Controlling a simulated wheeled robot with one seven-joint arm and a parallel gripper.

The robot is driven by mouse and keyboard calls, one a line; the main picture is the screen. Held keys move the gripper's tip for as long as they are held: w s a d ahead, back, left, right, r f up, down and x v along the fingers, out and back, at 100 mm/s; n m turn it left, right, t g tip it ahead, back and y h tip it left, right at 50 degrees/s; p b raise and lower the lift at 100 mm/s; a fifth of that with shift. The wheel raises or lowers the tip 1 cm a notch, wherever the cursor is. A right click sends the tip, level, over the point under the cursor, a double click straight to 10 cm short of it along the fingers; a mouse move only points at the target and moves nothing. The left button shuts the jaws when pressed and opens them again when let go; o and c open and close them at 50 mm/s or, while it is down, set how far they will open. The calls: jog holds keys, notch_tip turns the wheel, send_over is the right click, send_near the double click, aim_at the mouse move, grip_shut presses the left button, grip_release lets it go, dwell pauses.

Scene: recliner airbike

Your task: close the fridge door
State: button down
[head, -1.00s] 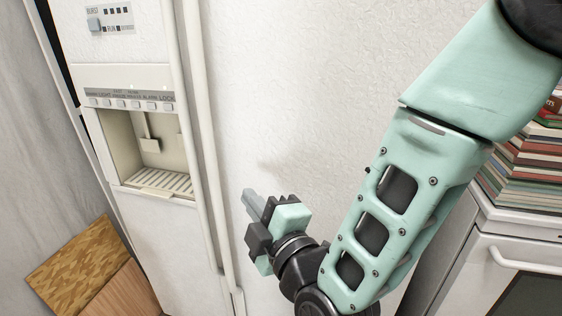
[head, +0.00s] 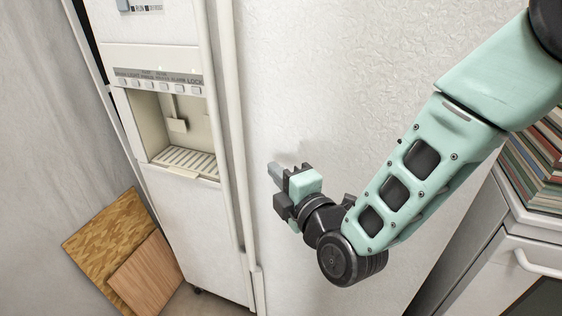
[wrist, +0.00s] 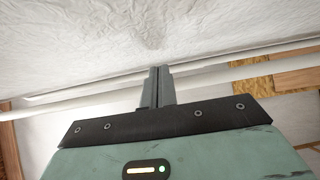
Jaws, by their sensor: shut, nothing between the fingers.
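The fridge is white, with two tall doors side by side in the head view. The left fridge door (head: 205,240) has a water and ice dispenser (head: 180,130). The right fridge door (head: 320,80) is a wide textured white panel. Two long pale handles (head: 237,150) run along the line between the doors. I cannot tell how far the right door stands from its frame. My gripper (head: 274,172) is shut and empty in front of the right door, just right of the handles. Its fingers also show in the wrist view (wrist: 158,85); contact with the door is unclear.
Two wooden boards (head: 115,245) lean at the lower left by a grey wall (head: 50,110). At the right, a stack of books (head: 535,165) sits on a white appliance (head: 490,262) with a handle.

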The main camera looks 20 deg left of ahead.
aim_at(284, 160)
jog(key=shift+w, duration=1.05)
jog(key=w, duration=0.2)
jog(key=w+m+t+h, duration=0.1)
jog(key=shift+w+a+f+b, duration=0.1)
jog(key=shift+w+a+b, duration=0.25)
jog(key=shift+s, duration=0.1)
